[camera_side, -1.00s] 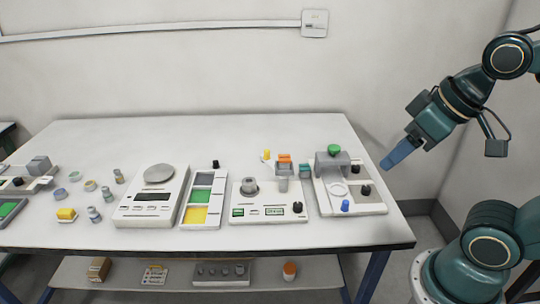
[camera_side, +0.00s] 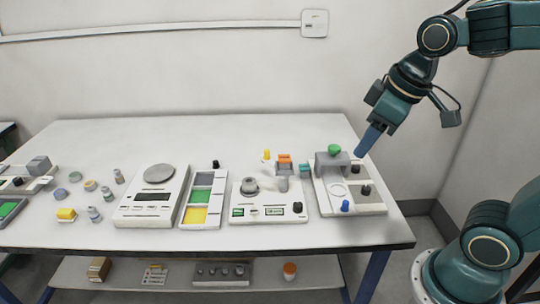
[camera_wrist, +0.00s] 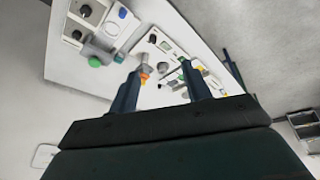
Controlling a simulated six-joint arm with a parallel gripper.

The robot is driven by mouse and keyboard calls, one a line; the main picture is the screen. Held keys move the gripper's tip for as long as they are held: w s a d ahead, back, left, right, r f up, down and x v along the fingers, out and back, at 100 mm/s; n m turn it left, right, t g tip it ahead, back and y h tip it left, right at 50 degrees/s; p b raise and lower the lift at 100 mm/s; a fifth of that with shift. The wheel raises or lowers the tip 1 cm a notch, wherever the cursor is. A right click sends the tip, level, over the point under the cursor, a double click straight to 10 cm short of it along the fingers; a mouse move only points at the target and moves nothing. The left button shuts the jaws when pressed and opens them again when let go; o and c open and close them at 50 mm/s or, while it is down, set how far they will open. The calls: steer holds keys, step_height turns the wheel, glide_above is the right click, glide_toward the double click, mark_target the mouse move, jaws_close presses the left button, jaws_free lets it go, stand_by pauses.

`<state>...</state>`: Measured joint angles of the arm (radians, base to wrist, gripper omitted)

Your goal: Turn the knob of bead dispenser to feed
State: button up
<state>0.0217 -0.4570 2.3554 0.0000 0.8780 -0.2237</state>
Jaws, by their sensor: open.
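No label that I can read names the bead dispenser. A white unit (camera_side: 320,198) at the table's right end has a grey bridge (camera_side: 326,163), a green knob (camera_side: 334,149), two black knobs (camera_side: 366,190) and a blue knob (camera_side: 345,206). Beside it, another white unit (camera_side: 240,214) has a grey round part (camera_side: 249,186), green panels and one black knob (camera_side: 297,207). My gripper (camera_side: 361,154) is open and empty, pointing down-left above the right end of the table. In the wrist view, its two fingers (camera_wrist: 160,78) are apart, with both units beyond them.
A scale (camera_side: 152,211) and a tray with grey, green and yellow sections (camera_side: 200,225) stand further left. Several small jars sit at the left. The table's back strip is clear.

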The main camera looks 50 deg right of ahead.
steer(key=w+d+f+n+g, duration=0.2)
steer(key=w+f+n, duration=0.3)
steer(key=w, duration=0.5)
steer(key=n+g, duration=0.2)
glide_above(298, 204)
step_height(298, 204, down, 10)
steer(key=shift+r, duration=0.15)
step_height(298, 204, down, 14)
steer(key=shift+r, duration=0.1)
steer(key=c, duration=1)
